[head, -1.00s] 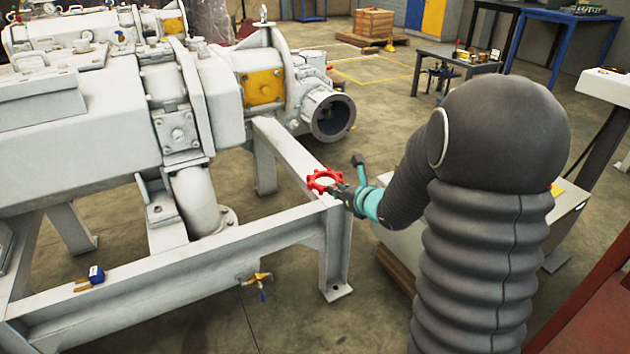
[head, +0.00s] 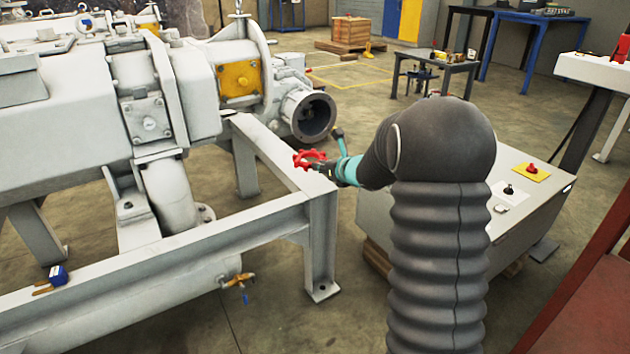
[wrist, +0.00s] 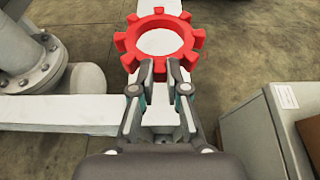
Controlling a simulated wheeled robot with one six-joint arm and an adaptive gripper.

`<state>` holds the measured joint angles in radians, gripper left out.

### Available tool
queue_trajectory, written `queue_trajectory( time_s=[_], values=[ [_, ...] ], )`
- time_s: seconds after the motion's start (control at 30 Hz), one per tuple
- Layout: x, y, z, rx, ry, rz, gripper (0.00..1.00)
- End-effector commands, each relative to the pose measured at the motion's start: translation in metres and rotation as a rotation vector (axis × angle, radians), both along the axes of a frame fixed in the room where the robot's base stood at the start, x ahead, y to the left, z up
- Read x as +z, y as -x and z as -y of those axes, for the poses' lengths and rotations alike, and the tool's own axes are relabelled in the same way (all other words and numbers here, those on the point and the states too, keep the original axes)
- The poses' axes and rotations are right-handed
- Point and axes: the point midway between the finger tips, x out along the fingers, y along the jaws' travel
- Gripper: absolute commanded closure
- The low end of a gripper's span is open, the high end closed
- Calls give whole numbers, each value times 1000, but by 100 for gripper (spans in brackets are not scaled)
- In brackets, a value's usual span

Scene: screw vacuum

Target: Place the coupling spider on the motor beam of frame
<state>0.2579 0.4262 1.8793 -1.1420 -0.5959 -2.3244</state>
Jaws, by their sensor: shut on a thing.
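The coupling spider is a red toothed ring (head: 309,160), held by its near edge in my gripper (head: 325,168). In the wrist view the ring (wrist: 160,15) lies in front of my gripper (wrist: 159,72), whose two fingertips are shut on its near rim. The motor beam of the frame (head: 270,152) is a light grey beam running back from the frame's near right corner. The ring shows over this corner end of the beam. I cannot tell whether it touches the beam or hangs just above it. It looks slightly tilted in the head view.
A large white vacuum pump (head: 90,110) stands on the frame at left. A blue tape measure (head: 57,275) lies on the front beam (head: 150,260). A brass valve (head: 238,283) hangs below it. A grey cabinet (head: 470,220) stands at right.

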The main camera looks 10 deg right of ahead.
Motion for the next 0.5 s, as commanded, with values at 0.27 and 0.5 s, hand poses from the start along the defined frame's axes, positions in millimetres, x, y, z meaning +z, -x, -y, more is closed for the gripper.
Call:
queue_trajectory(
  time_s=[0.27,0.5],
  values=[
    [-16,-20,-11,0,0,0,100],
    [-47,-20,-11,1,0,-1,100]
  ],
)
